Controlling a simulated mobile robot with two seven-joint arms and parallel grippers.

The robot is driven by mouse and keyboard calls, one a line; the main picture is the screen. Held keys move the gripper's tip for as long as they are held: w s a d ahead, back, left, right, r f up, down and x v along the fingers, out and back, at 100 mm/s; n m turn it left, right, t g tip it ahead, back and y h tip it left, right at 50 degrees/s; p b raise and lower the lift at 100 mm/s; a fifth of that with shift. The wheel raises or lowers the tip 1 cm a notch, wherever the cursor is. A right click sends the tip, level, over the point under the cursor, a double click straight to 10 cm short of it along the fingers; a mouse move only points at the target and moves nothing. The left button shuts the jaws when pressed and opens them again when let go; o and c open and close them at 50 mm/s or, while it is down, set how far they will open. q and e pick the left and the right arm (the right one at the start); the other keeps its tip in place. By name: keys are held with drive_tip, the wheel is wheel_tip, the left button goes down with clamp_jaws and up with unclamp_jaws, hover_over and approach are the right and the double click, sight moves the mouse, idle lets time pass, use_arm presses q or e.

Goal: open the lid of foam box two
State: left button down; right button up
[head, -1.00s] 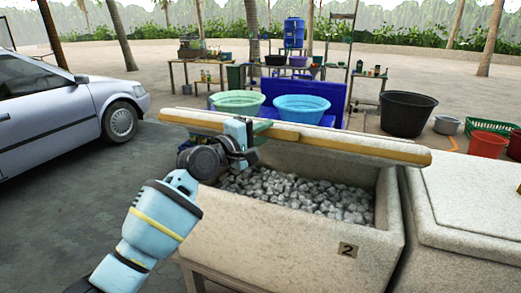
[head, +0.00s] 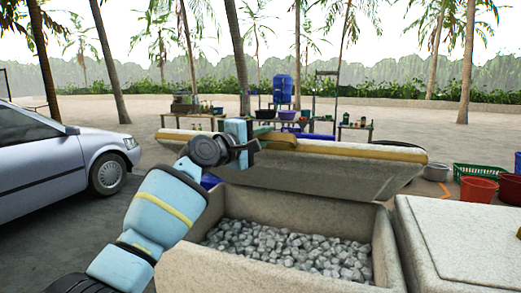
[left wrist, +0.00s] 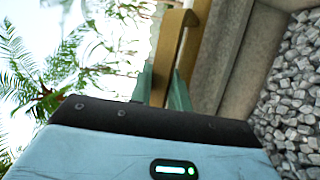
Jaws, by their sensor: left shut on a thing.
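The foam box (head: 190,262) stands in front of me, its mouth open, with grey ice-like lumps (head: 290,252) inside. Its number is out of the head view now. Its lid (head: 320,181) is tilted up steeply along the far side, with a yellow-brown edge strip (head: 340,149) on top. My left gripper (head: 262,138) is at the lid's upper edge, left of its middle, shut on the lid's edge piece. In the left wrist view the fingers (left wrist: 164,88) stand on both sides of the yellow-brown piece (left wrist: 170,50). My right gripper is not in view.
A second foam box with its lid closed (head: 470,235) stands close on the right. Red tubs (head: 478,188) and a green basket (head: 475,171) are behind it. A silver car (head: 60,155) is at the left. Tables with tubs and a blue barrel (head: 283,90) stand behind.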

use_arm(q)
drive_tip(key=shift+w+d+r, duration=0.15)
drive_tip(key=shift+w+r, duration=0.2)
drive_tip(key=shift+r, duration=0.2)
drive_tip(key=c, duration=1.3)
unclamp_jaws()
drive_tip(key=shift+c, duration=0.2)
drive_tip(key=shift+s, duration=0.15)
